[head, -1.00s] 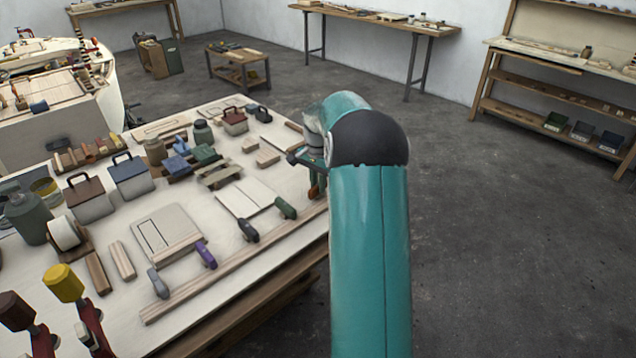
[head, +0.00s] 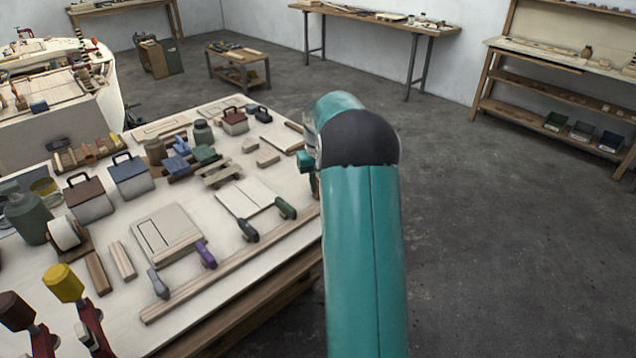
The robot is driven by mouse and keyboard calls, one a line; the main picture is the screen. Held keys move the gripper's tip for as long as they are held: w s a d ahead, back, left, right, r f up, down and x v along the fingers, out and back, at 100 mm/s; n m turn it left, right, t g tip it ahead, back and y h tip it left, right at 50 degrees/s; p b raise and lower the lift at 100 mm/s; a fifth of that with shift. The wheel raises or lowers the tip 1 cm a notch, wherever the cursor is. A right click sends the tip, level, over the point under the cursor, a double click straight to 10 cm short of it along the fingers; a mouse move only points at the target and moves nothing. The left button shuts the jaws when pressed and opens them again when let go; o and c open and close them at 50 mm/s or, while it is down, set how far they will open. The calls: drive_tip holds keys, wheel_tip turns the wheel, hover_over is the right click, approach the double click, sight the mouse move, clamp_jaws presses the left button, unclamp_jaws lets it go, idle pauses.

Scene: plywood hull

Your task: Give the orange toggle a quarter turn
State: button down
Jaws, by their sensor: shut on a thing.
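The orange toggle does not show now; the spot at the right end of the toggle row is covered by my teal arm. My gripper's fingers are hidden behind the arm too, with only a small teal wrist part showing at its left edge, over the right edge of the workbench (head: 190,290). Other toggles stand in a slanting row along the bench's front: a grey toggle (head: 159,284), a purple toggle (head: 206,256), a dark toggle (head: 248,231) and a green toggle (head: 286,208).
A long wooden strip (head: 225,265) runs in front of the toggles. Lidded boxes, jars and wood blocks crowd the bench behind them. Red clamps with a yellow knob (head: 63,283) stand at the near left. The floor (head: 490,240) to the right is clear.

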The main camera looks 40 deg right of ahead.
drive_tip(key=n, duration=0.5)
idle(0.5)
drive_tip(key=shift+r, duration=0.1)
drive_tip(key=c, duration=1.4)
unclamp_jaws()
drive_tip(key=shift+o, duration=0.2)
wheel_tip(320, 180, up, 14)
